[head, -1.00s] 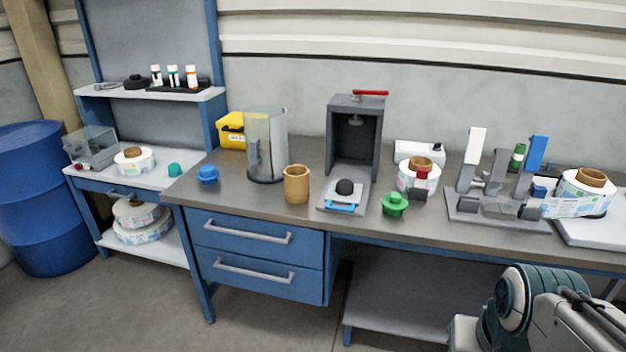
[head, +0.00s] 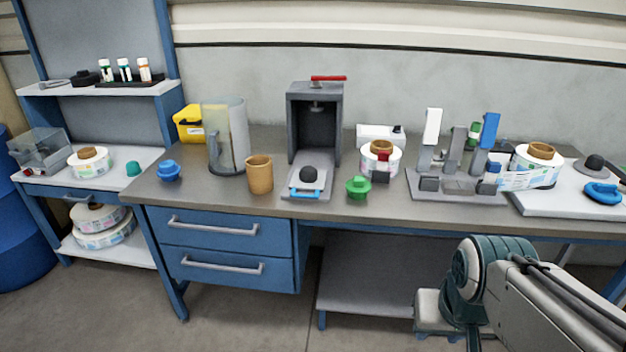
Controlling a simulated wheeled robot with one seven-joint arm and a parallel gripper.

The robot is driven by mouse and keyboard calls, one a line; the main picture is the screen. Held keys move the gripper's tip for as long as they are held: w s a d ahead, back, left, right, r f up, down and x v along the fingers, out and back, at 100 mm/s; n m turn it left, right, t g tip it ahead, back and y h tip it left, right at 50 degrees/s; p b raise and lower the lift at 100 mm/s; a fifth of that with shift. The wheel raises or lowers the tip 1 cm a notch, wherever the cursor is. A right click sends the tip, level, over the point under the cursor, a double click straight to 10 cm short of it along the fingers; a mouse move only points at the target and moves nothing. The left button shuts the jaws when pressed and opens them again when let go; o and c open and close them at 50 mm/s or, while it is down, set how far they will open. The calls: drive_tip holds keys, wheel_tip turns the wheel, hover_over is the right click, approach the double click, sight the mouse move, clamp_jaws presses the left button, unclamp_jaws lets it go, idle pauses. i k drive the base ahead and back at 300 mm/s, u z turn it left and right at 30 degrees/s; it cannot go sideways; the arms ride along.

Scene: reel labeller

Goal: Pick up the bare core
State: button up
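The bare core is a plain brown cardboard tube (head: 259,176), standing upright on the workbench (head: 225,197) near its front edge in the head view. Its open top faces up and no labels are wound on it. It stands between the clear curved guard and the grey press. My gripper is not in view. Only part of my arm shows at the lower right, well apart from the core.
A clear guard (head: 226,138) stands behind and left of the core. A grey press (head: 312,130) is to its right. A blue knob (head: 168,170), a green knob (head: 357,187), a labeller (head: 458,165) and label reels (head: 536,165) also occupy the bench.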

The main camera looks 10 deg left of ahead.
sight(260, 170)
drive_tip(key=u, duration=2.05)
drive_tip(key=i, duration=2.65)
drive_tip(key=z, duration=3.35)
drive_tip(key=i, duration=0.25)
drive_tip(key=u, duration=0.15)
